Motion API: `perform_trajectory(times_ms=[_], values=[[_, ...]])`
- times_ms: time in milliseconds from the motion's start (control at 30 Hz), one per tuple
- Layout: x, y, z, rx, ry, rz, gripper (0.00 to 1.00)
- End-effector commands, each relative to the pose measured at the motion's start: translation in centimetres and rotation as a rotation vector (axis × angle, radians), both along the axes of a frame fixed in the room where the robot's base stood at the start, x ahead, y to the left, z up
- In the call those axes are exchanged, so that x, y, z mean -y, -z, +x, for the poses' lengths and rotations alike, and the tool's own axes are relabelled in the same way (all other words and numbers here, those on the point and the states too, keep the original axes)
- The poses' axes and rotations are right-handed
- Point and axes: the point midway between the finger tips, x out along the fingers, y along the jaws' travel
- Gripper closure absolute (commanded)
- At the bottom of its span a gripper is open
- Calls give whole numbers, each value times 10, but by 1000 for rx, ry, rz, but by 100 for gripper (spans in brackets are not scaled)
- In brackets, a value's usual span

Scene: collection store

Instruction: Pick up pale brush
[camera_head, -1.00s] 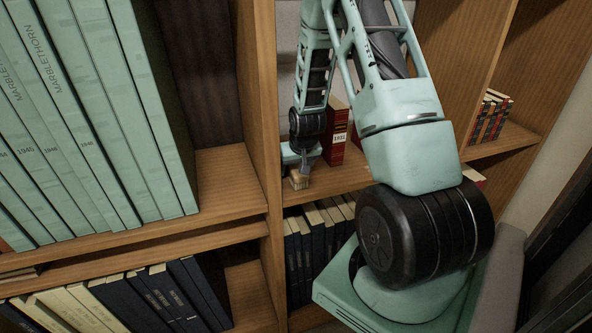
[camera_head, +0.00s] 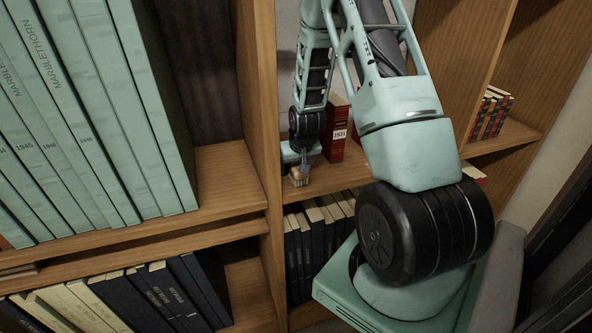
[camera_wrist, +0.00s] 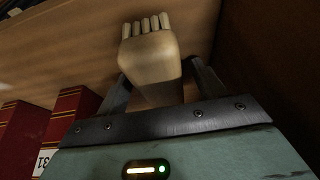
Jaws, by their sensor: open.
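The pale brush (camera_wrist: 150,58) fills the upper middle of the wrist view, its short blunt bristle bundles at the far end. In the head view it shows as a small pale block (camera_head: 298,178) on the shelf by the upright panel. My gripper (camera_wrist: 160,72) is open, with one dark finger on each side of the brush's body. Whether the fingers touch it I cannot tell. The brush's near end is hidden behind the gripper's front edge. In the head view my gripper (camera_head: 304,163) is just above the brush, and partly covers it.
A red book marked 1931 (camera_head: 337,135) stands close to the right of my gripper in the head view. A wooden upright (camera_head: 262,120) is close on the left. Dark books (camera_head: 318,235) fill the shelf below. Large green volumes (camera_head: 85,110) stand left.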

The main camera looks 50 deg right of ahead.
Motion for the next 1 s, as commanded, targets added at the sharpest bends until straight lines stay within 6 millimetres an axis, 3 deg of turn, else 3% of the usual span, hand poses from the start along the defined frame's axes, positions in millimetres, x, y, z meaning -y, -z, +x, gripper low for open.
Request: perform_trajectory(times_ms=[67, 100, 267, 767, 1000], values=[[0, 0, 0, 0, 0, 0, 31], [0, 0, 0, 0, 0, 0, 36], [0, 0, 0, 0, 0, 0, 81], [0, -8, 0, 2, 0, -1, 81], [1, -31, 1, 5, 0, -3, 81]])
